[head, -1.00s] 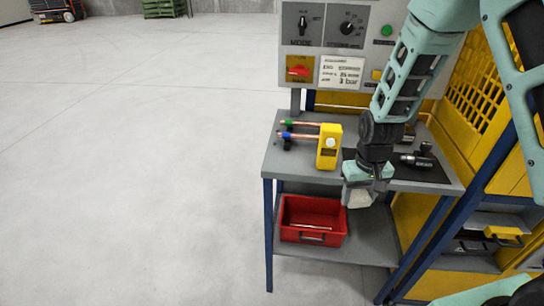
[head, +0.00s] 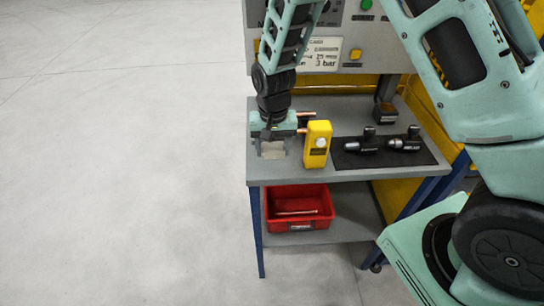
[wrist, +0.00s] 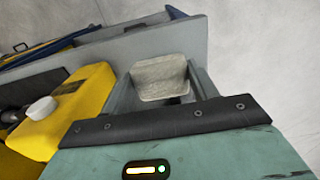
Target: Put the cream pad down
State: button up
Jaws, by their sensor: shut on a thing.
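The cream pad (head: 272,151) is held between the fingers of my gripper (head: 272,146), at the left end of the grey bench top (head: 330,180). In the wrist view the pad (wrist: 158,77) shows as a pale, rough rectangle between the two fingers of my gripper (wrist: 160,85). My gripper is shut on it and points down. I cannot tell whether the pad touches the bench top. A yellow device with a white knob (head: 317,145) stands just right of my gripper, and it is close beside the fingers in the wrist view (wrist: 65,110).
Copper tube ends (head: 306,115) show behind the yellow device, partly hidden by my gripper. Black tools (head: 405,141) lie on a dark mat (head: 350,161) at the right. A red bin (head: 299,208) sits on the lower shelf. The front strip of the bench top is bare.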

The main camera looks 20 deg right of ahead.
aim_at(273, 169)
jog(key=shift+f+p, duration=0.7)
jog(key=shift+f, duration=1.95)
jog(key=shift+f, duration=0.15)
jog(key=o, duration=1)
jog(key=shift+o, duration=0.2)
